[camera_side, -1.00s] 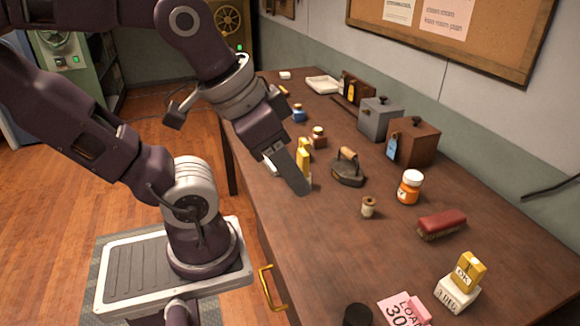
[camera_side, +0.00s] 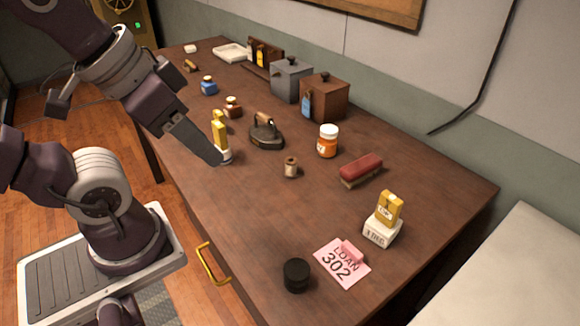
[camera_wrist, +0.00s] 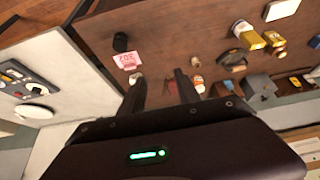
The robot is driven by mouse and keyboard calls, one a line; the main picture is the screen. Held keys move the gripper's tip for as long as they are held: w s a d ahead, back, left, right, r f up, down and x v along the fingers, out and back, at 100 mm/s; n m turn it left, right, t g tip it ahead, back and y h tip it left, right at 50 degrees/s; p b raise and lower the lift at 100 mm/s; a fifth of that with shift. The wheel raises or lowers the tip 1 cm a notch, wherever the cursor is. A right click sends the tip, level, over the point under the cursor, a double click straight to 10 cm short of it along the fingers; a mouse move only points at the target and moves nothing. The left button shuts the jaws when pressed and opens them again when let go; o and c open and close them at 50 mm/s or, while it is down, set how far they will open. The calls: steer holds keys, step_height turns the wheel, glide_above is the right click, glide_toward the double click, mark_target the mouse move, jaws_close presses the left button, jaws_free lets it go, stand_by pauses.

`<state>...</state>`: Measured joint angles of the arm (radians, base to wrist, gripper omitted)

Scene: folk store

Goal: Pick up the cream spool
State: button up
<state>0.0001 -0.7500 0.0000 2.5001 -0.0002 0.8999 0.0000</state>
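The cream spool (camera_side: 291,167), small and upright with tan ends, stands on the wooden table right of the dark iron. In the wrist view a small pale object that looks like the spool (camera_wrist: 195,62) shows right of my fingers. My gripper (camera_side: 217,160) points down and right, left of the spool and apart from it. In the side view its tip overlaps the white base of a yellow-handled stamp; its height above the table is hard to tell. In the wrist view my gripper (camera_wrist: 160,77) has its fingers apart with nothing held between them.
Around the spool stand the iron (camera_side: 266,133), an orange bottle (camera_side: 327,142), a red brush (camera_side: 361,170) and yellow-handled stamps (camera_side: 219,130). A black cylinder (camera_side: 297,275) and pink tag (camera_side: 342,262) lie near the front. The table in front of the spool is clear.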

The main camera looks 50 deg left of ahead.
steer(key=shift+o, duration=0.4)
steer(key=shift+o, duration=0.9)
